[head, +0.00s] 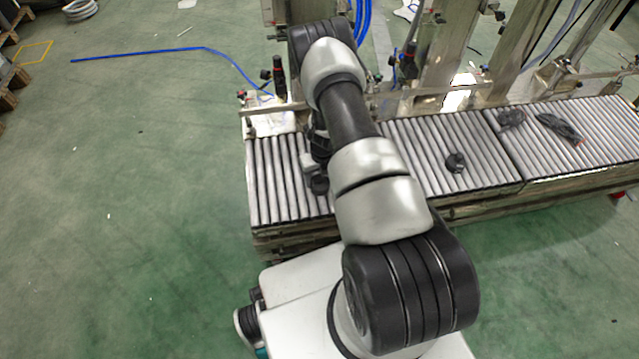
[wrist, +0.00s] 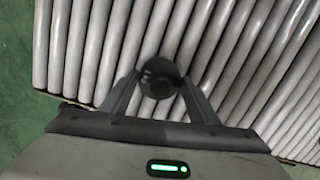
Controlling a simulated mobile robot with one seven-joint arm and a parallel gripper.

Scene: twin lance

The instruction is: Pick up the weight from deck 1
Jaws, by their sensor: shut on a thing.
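The weight (wrist: 160,78) is a dark, round piece in the middle of the wrist view, over the grey rollers of the deck. My gripper (wrist: 158,88) is shut on it, with one finger on each side. I cannot tell whether the weight still touches the rollers. In the head view my arm reaches over the left roller deck (head: 275,185) and hides much of the area around the gripper.
Another dark round piece (head: 455,162) lies on the rollers right of my arm. Dark objects (head: 560,128) lie on the right roller section (head: 600,150). Metal posts and a rail with black knobs (head: 280,75) stand behind the deck. The green floor at left is mostly clear.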

